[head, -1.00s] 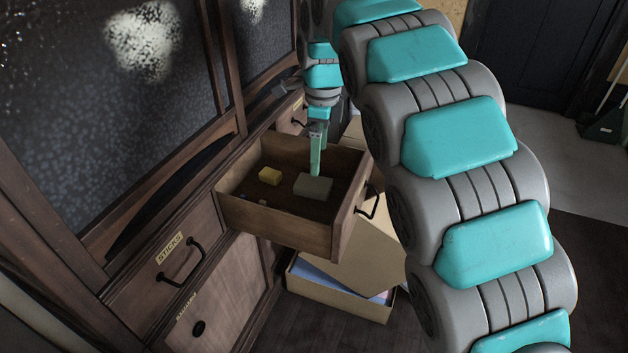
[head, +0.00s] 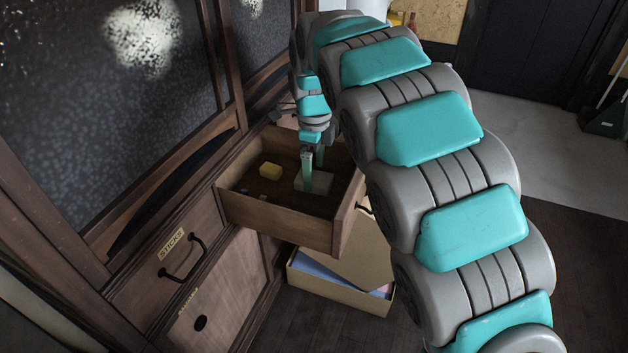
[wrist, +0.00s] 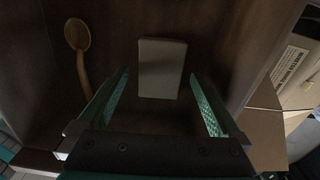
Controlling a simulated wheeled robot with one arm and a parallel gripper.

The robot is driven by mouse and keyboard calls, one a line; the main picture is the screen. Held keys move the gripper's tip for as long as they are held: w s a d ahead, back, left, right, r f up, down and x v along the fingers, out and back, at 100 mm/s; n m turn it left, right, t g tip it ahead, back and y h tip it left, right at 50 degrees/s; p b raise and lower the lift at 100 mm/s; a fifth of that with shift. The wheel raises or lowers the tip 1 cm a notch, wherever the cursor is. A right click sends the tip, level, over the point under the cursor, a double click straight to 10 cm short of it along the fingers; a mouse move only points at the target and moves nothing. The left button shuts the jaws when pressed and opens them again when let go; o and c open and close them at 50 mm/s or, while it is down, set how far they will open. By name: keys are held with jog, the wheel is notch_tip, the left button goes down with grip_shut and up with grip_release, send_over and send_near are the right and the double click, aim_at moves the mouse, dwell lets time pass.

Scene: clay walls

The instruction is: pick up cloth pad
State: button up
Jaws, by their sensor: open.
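The cloth pad, a flat grey-beige rectangle (head: 322,184), lies on the floor of the open wooden drawer (head: 277,222). My gripper (head: 313,178) is open and points down over the pad in the head view, where a finger hides part of it. In the wrist view the pad (wrist: 162,68) lies in line with the gap between the two green fingers of my gripper (wrist: 160,80). Nothing is held. I cannot tell how much height separates the fingertips from the pad.
A wooden spoon (wrist: 77,38) lies on the left in the wrist view. The drawer walls stand close around. An open cardboard box (head: 335,290) stands below the drawer.

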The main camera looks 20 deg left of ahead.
aim_at(315, 178)
notch_tip(315, 178, down, 2)
jog(key=shift+f, duration=0.1)
jog(key=c, duration=1.3)
jog(key=shift+o, duration=0.2)
notch_tip(315, 178, up, 10)
jog(key=o, duration=0.8)
jog(key=c, duration=0.7)
jog(key=shift+w, duration=0.1)
